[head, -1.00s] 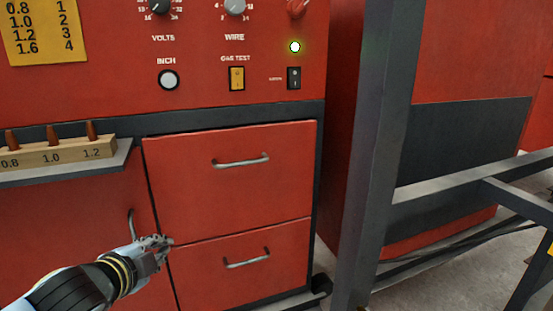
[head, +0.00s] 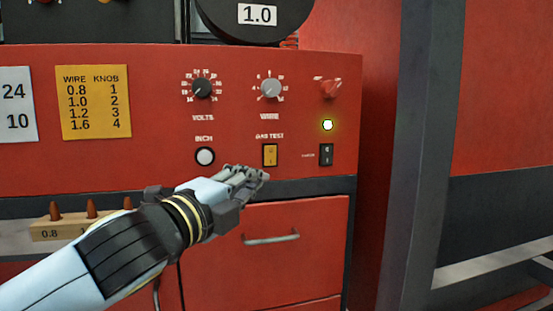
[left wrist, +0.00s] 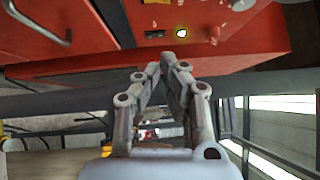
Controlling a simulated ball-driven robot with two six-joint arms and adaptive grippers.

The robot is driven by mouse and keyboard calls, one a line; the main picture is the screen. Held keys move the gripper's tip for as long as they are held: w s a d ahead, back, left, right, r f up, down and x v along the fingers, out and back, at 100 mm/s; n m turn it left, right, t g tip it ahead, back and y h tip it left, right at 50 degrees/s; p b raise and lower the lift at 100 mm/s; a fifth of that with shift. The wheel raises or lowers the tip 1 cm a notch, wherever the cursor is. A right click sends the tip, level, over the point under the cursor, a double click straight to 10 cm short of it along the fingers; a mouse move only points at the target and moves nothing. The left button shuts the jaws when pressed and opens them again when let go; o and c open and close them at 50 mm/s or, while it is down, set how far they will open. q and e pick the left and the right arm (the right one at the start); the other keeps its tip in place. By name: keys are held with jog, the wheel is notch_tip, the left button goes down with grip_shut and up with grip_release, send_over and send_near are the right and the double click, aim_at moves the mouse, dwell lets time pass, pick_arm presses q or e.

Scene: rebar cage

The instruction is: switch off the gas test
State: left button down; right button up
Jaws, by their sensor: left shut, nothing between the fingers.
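The gas test switch (head: 270,155) is a yellow rocker on the red machine panel (head: 130,165), under the label GAS TEST. My left gripper (head: 262,174) is shut and empty, just below and slightly left of the switch in the head view. I cannot tell whether it touches the panel. In the left wrist view the shut fingers (left wrist: 163,72) point toward the red panel, where a lit lamp (left wrist: 181,32) and a dark switch (left wrist: 155,34) show. My right gripper is not in view.
A white INCH button (head: 205,156) sits left of the switch and a black rocker (head: 326,154) sits right. Knobs (head: 271,88) are above. A drawer handle (head: 271,239) projects below. A wooden tip holder (head: 62,230) is at left. A grey post (head: 420,150) stands at right.

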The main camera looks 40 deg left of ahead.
pick_arm(q)
jog(key=p, duration=0.3)
send_near(275, 159)
jog(key=w+d+r, duration=0.2)
jog(key=w+d, duration=0.2)
jog(key=w+a+p, duration=0.1)
jog(key=w+a, duration=0.1)
jog(key=shift+w+a+f, duration=0.1)
jog(key=shift+w+a, duration=0.15)
jog(key=shift+w, duration=0.15)
